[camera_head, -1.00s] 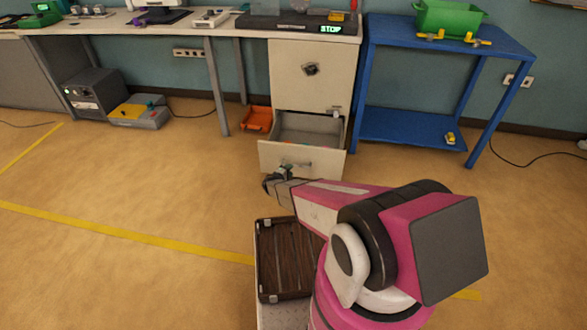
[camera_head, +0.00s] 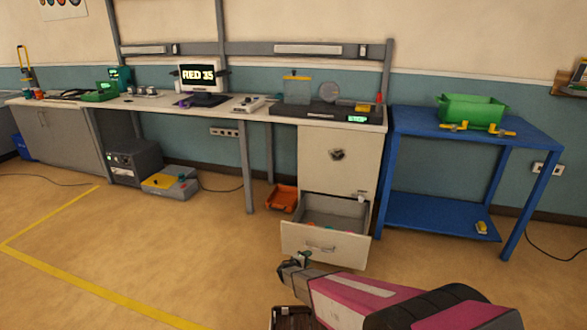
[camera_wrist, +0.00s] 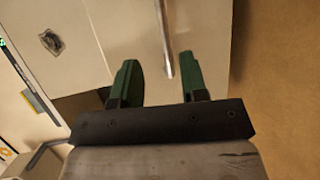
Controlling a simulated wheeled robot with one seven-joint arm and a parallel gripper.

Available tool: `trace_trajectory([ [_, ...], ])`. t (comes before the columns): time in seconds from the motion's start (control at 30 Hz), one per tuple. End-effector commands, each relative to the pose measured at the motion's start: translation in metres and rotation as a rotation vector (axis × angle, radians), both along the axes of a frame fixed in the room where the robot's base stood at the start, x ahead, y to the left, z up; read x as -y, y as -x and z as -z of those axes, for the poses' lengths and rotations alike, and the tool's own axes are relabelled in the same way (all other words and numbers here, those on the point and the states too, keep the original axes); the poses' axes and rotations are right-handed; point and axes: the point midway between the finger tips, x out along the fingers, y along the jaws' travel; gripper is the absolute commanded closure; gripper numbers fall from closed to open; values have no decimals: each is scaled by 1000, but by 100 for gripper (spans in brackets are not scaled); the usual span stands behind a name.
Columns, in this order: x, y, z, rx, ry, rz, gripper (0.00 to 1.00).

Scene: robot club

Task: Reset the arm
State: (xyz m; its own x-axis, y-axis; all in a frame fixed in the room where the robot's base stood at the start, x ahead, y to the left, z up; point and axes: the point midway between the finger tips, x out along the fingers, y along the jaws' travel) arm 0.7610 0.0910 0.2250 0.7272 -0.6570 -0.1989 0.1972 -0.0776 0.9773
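My pink and white arm (camera_head: 365,300) reaches forward from the bottom right of the head view. My gripper (camera_head: 300,262) is just in front of the open lower drawer (camera_head: 300,243) of the white cabinet, low and near its handle (camera_head: 320,246). In the wrist view, the two green fingers of my gripper (camera_wrist: 158,75) stand apart with nothing between their tips. The metal handle (camera_wrist: 164,38) shows beyond them, in line with the gap. Whether a finger touches the handle or drawer front, I cannot tell.
A workbench (camera_head: 228,106) runs along the wall to the left of the drawer. A blue table (camera_head: 405,126) with a green bin (camera_head: 470,111) stands to the right. An orange tray (camera_head: 283,198) lies on the floor beside the cabinet (camera_head: 325,170).

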Motion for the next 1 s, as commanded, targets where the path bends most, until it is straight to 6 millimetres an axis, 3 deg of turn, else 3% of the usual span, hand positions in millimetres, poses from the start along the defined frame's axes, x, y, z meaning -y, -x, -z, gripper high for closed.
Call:
trace_trajectory([
  [0.27, 62, 43, -86, -63, -158, 257, 60],
  [0.53, 114, 120, -179, -197, -455, 555, 60],
  [0.77, 124, 195, -250, -333, -778, 721, 60],
  [1.0, 107, 260, -316, -460, -1125, 773, 60],
])
